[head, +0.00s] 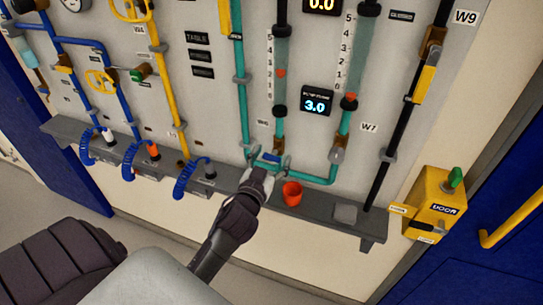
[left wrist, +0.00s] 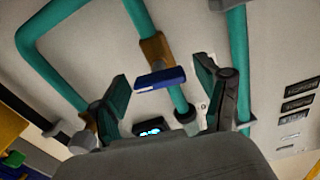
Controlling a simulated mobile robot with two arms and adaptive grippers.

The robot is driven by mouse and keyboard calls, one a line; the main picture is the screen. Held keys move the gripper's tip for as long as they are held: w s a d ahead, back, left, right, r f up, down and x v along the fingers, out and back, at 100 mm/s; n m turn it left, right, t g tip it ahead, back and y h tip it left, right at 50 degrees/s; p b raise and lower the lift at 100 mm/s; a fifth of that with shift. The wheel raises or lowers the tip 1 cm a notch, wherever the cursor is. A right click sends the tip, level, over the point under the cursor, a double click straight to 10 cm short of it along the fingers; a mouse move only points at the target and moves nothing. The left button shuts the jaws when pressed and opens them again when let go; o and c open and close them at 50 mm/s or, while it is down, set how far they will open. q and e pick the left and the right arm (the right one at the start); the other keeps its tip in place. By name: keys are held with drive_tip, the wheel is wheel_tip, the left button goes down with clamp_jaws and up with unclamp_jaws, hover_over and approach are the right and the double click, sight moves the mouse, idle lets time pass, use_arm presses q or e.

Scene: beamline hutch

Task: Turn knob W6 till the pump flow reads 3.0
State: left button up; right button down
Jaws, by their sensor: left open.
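The pump flow display (head: 317,101) reads 3.0 in blue digits on the wall panel. It also glows in the left wrist view (left wrist: 152,130), too small to read there. Knob W6 (left wrist: 160,78) looks like a blue bar handle in front of a brown valve body on a teal pipe. In the head view the blue knob (head: 270,158) sits below the W6 label. My left gripper (head: 268,162) is open at the knob. In the left wrist view its two fingers (left wrist: 165,82) stand on either side of the knob, with visible gaps. My right gripper is not in view.
A yellow door box (head: 433,205) is at the right. Blue coiled hoses (head: 185,177) hang at the left.

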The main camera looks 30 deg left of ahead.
use_arm(q)
drive_tip(key=c, duration=1.2)
drive_tip(key=shift+n, duration=0.3)
drive_tip(key=o, duration=1.2)
drive_tip(key=shift+s, duration=0.2)
drive_tip(key=v, duration=1.1)
drive_tip(key=shift+s+d, duration=0.2)
drive_tip(key=shift+s, duration=0.15)
